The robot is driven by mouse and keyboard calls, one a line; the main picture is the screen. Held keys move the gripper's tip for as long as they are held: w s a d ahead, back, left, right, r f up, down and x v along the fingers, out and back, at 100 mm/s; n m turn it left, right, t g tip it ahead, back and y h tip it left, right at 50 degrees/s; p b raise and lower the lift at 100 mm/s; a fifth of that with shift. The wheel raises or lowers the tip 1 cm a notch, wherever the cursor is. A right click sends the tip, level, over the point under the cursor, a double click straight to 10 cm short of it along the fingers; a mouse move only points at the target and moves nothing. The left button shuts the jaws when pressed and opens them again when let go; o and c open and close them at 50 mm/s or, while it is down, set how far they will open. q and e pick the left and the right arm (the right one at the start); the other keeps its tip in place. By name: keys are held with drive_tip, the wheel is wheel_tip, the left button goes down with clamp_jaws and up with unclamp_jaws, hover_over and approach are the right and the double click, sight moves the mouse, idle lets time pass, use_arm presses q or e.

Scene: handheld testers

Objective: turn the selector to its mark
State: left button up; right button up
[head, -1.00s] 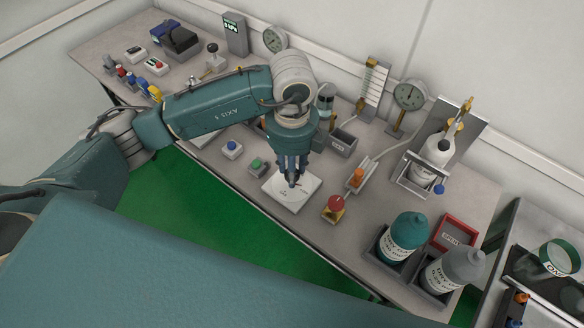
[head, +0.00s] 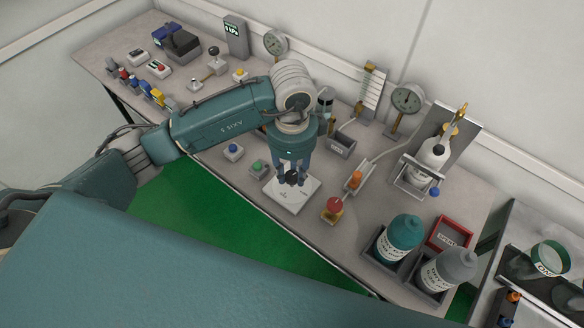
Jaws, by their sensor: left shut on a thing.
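The selector is a dark knob (head: 292,178) on a square white plate (head: 291,198) with small dark markings, lying on the bench top. My left gripper (head: 291,176) reaches down from above and is shut on the knob. Its fingers hide part of the knob. The markings are too small to read, so I cannot tell which one the knob points to. My right gripper is not in view.
Two bottles (head: 405,232) in grey holders and a red-framed tray (head: 450,234) stand at the right. A gas cylinder (head: 433,153) stands behind.

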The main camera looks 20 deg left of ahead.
use_arm(q)
drive_tip(key=shift+w+r+n+p, duration=0.1)
drive_tip(key=shift+n+p, duration=0.4)
drive_tip(key=shift+n, duration=0.9)
drive_tip(key=o, duration=1.1)
drive_tip(key=shift+o, duration=0.2)
